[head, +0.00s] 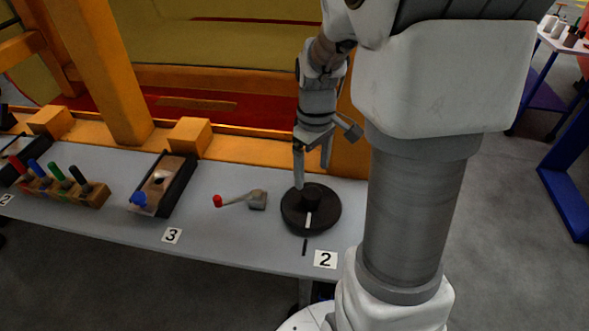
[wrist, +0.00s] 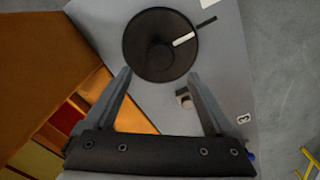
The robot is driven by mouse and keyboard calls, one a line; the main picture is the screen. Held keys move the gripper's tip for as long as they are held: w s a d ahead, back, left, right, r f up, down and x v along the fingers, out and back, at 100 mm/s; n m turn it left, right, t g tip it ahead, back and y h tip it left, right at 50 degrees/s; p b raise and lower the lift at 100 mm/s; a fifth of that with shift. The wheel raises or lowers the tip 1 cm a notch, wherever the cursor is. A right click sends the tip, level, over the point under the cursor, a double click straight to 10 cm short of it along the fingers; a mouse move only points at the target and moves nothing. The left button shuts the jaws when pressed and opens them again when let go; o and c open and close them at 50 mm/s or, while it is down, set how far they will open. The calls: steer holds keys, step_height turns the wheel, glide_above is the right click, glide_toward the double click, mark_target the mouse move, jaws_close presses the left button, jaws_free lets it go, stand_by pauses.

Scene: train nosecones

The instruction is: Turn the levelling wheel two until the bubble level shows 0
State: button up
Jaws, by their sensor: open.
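Levelling wheel two is a black round disc (head: 328,213) with a raised central hub and a white stripe, on the grey table beside the "2" label (head: 325,260). It also shows in the wrist view (wrist: 142,34). The white stripe points roughly at a short black line (head: 304,246) on the table. My gripper (head: 312,176) is open, pointing down at the hub. In the wrist view the open fingers (wrist: 158,74) are spread on either side of the wheel's near edge, with nothing between them. I cannot tell whether a finger touches the hub. No bubble level reading can be made out.
A red-knobbed lever on a grey block (head: 257,200) stands just left of the wheel. Farther left are a black-framed tray with a blue knob (head: 139,198), the "3" label (head: 172,236) and a rack of coloured pegs (head: 95,194). Orange beams (head: 190,136) line the back.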

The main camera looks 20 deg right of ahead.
mark_target(311, 192)
step_height(311, 192, down, 9)
steer(key=shift+r+b, duration=0.1)
steer(key=shift+b, duration=0.3)
jaws_close()
stand_by(0.5)
